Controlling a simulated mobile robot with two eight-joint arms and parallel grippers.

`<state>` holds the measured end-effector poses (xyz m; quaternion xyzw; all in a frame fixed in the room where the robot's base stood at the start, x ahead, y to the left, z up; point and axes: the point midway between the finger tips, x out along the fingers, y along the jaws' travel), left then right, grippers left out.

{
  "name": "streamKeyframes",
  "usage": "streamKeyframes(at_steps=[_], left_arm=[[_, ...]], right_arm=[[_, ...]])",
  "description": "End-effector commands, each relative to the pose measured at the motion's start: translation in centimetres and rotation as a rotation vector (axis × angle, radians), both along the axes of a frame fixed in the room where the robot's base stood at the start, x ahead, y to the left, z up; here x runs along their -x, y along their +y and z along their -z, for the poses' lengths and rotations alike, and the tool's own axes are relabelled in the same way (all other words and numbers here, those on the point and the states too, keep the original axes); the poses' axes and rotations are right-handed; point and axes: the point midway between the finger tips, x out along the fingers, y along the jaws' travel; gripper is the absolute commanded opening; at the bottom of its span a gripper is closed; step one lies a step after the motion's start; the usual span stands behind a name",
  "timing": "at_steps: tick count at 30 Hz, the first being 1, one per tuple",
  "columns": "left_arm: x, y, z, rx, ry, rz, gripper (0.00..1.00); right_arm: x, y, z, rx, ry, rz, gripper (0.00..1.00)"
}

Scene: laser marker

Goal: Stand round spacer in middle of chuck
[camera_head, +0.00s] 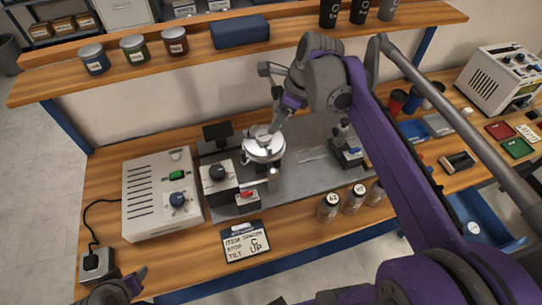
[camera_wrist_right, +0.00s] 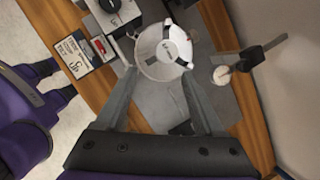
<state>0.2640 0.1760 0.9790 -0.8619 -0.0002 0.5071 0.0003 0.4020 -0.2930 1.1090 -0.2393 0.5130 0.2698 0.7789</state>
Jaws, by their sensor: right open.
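The chuck (camera_head: 263,153) is a pale round plate with dark jaws on the grey machine bed. It also shows in the right wrist view (camera_wrist_right: 146,52). A pale round piece (camera_wrist_right: 175,48) shows among the dark jaws; it may be the round spacer, but I cannot tell its edges from the chuck or whether it stands upright. My right gripper (camera_head: 277,117) comes down over the chuck from above. In the wrist view its two fingers (camera_wrist_right: 160,70) are spread apart with the chuck between and beyond them. My left gripper (camera_head: 128,286) is at the bottom left, far from the chuck.
A white control box (camera_head: 160,190) stands left of the machine. Glass jars (camera_head: 328,206) stand at the front, right of a label card (camera_head: 246,241). A small dark screen (camera_head: 217,134) stands behind the chuck. A shelf (camera_head: 180,62) with tins runs along the back.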

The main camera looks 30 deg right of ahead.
Motion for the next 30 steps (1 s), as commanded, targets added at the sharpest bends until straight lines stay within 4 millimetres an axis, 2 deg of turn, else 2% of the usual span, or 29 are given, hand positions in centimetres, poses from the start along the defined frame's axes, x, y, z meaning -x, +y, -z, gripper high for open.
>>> streamKeyframes(at_steps=[3,9,15,18,23,30], left_arm=[[0.0,0.0,0.0,0.000,0.000,0.000,0.50],[0.0,0.0,0.0,0.000,0.000,0.000,0.50],[0.0,0.0,0.0,0.000,0.000,0.000,0.50],[0.0,0.0,0.0,0.000,0.000,0.000,0.50],[0.0,0.0,0.0,0.000,0.000,0.000,0.50],[0.0,0.0,0.0,0.000,0.000,0.000,0.50]], right_arm=[[2.4,3.1,2.0,0.163,-0.065,-0.349,0.70],[7.3,7.6,6.3,0.523,-0.187,-1.097,0.70],[11.5,10.4,10.5,0.853,-0.266,-1.763,0.70],[12.9,11.1,12.0,0.969,-0.282,-1.985,0.70],[13.8,11.5,13.1,1.060,-0.289,-2.159,0.70],[13.9,11.6,13.1,1.071,-0.289,-2.179,0.70]])
